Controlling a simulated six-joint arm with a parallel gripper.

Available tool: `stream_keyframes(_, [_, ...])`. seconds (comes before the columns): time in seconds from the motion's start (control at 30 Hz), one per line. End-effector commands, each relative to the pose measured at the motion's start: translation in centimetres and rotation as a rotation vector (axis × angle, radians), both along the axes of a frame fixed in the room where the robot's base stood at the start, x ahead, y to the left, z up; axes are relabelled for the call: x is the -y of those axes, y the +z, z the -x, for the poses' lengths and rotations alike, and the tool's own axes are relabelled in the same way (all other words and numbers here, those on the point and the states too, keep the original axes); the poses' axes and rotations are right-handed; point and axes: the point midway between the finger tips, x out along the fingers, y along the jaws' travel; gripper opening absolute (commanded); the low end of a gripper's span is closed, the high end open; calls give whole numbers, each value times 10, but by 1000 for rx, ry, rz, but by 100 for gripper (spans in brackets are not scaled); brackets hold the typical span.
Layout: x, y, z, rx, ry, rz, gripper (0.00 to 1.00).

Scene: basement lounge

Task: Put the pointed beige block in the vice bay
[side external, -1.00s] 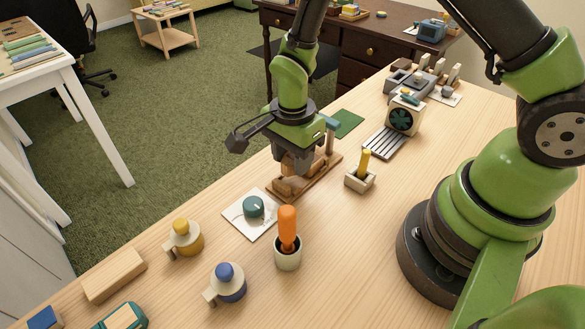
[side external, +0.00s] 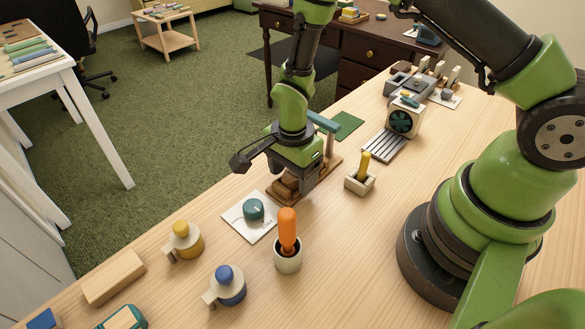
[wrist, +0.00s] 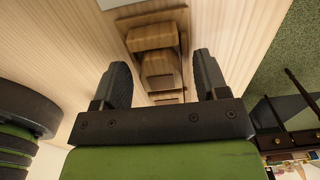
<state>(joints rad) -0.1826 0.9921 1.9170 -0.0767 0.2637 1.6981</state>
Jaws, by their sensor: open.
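My gripper (side external: 296,180) is low over the brown wooden vice (side external: 331,165), whose teal-topped post stands behind the gripper. In the wrist view my gripper (wrist: 163,78) is open, its two dark fingers apart on either side of the wooden parts below. I cannot tell whether either is the pointed beige block; no clearly pointed beige block shows. The gripper hides much of the vice and its bay in the side view.
A white card with a green dial (side external: 252,209) and an orange-handled tool in a cup (side external: 287,245) stand close in front. A yellow peg in a holder (side external: 362,173) is to the right. A plain rectangular wood block (side external: 114,277) lies at the left.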

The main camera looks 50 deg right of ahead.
Motion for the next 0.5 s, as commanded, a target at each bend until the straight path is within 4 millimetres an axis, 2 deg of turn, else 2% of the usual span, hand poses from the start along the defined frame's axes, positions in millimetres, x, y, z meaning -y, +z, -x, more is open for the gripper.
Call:
stream_keyframes(0.17, [0,12,-1,4,1,-1,67])
stream_keyframes(0.5, [0,81,-1,7,1,-2,67])
